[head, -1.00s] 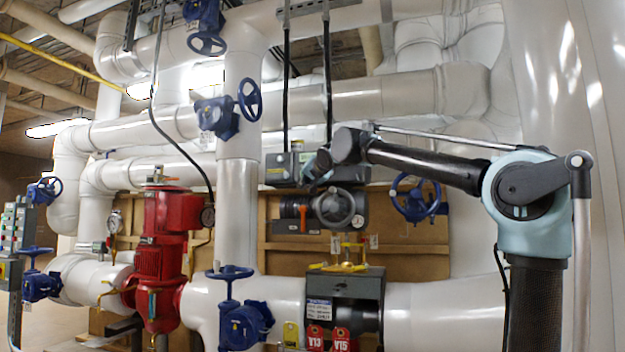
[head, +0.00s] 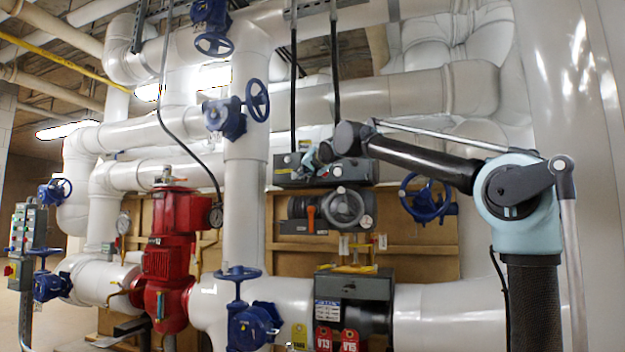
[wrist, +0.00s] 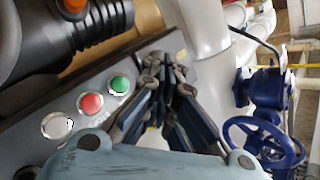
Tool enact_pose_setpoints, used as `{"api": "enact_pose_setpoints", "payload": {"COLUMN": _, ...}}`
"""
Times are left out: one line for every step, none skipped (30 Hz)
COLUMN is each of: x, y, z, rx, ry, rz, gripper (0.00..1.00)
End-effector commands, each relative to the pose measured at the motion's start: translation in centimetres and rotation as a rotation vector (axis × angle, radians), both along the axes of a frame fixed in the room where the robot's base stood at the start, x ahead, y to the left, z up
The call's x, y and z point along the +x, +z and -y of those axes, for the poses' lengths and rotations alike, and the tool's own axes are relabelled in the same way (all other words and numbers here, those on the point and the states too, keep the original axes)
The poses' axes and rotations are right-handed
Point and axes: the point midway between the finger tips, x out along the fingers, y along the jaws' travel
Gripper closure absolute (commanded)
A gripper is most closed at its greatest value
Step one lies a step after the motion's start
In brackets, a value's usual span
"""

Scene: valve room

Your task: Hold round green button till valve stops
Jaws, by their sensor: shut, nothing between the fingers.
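The round green button (wrist: 119,85) shows in the wrist view on a grey control box (wrist: 30,155), in a row with a red button (wrist: 90,103) and a white one (wrist: 57,125). My gripper (wrist: 165,68) is shut and empty, its fingertips to the right of the green button in the picture. I cannot tell whether they touch the box. In the head view my gripper (head: 316,156) is in front of the control box (head: 286,172), and the buttons are too small to make out. The valve's black actuator (head: 343,207) is just below.
Blue handwheels stand near, one right of the actuator (head: 424,198) and one in the wrist view (wrist: 265,142). White pipes (head: 243,200) and a red pump (head: 168,255) fill the left. Black conduits (head: 334,80) run up from the control box.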

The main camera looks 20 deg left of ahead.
Motion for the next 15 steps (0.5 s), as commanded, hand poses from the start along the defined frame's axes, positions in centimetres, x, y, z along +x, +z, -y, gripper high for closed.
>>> {"api": "enact_pose_setpoints", "payload": {"x": 0.5, "y": 0.0, "z": 0.1, "rx": 0.001, "ry": -0.002, "rz": -0.001, "gripper": 1.0}}
{"api": "enact_pose_setpoints", "payload": {"x": 0.8, "y": 0.0, "z": 0.1, "rx": 0.001, "ry": -0.002, "rz": -0.001, "gripper": 1.0}}
{"api": "enact_pose_setpoints", "payload": {"x": 1.1, "y": 0.0, "z": 0.1, "rx": 0.001, "ry": -0.002, "rz": -0.001, "gripper": 1.0}}
{"api": "enact_pose_setpoints", "payload": {"x": 1.4, "y": 0.0, "z": 0.1, "rx": 0.001, "ry": -0.002, "rz": 0.0, "gripper": 1.0}}
{"api": "enact_pose_setpoints", "payload": {"x": 1.7, "y": 0.0, "z": 0.2, "rx": 0.002, "ry": -0.001, "rz": 0.001, "gripper": 1.0}}
{"api": "enact_pose_setpoints", "payload": {"x": 2.0, "y": 0.0, "z": 0.2, "rx": 0.001, "ry": -0.002, "rz": 0.0, "gripper": 1.0}}
{"api": "enact_pose_setpoints", "payload": {"x": 2.3, "y": 0.0, "z": 0.2, "rx": 0.002, "ry": -0.002, "rz": 0.0, "gripper": 1.0}}
{"api": "enact_pose_setpoints", "payload": {"x": 2.5, "y": 0.0, "z": 0.2, "rx": 0.002, "ry": -0.002, "rz": 0.0, "gripper": 1.0}}
{"api": "enact_pose_setpoints", "payload": {"x": 2.8, "y": 0.0, "z": 0.3, "rx": 0.002, "ry": -0.002, "rz": 0.0, "gripper": 1.0}}
{"api": "enact_pose_setpoints", "payload": {"x": 3.1, "y": 0.0, "z": 0.3, "rx": 0.001, "ry": -0.002, "rz": 0.0, "gripper": 1.0}}
{"api": "enact_pose_setpoints", "payload": {"x": 3.3, "y": 0.0, "z": 0.3, "rx": 0.001, "ry": -0.001, "rz": 0.0, "gripper": 1.0}}
{"api": "enact_pose_setpoints", "payload": {"x": 3.6, "y": 0.0, "z": 0.3, "rx": 0.001, "ry": -0.001, "rz": 0.0, "gripper": 1.0}}
{"api": "enact_pose_setpoints", "payload": {"x": 3.9, "y": 0.0, "z": 0.3, "rx": 0.002, "ry": -0.001, "rz": 0.0, "gripper": 1.0}}
{"api": "enact_pose_setpoints", "payload": {"x": 4.1, "y": 0.0, "z": 0.3, "rx": 0.002, "ry": -0.001, "rz": 0.0, "gripper": 1.0}}
{"api": "enact_pose_setpoints", "payload": {"x": 4.4, "y": 0.0, "z": 0.4, "rx": 0.003, "ry": -0.002, "rz": 0.001, "gripper": 1.0}}
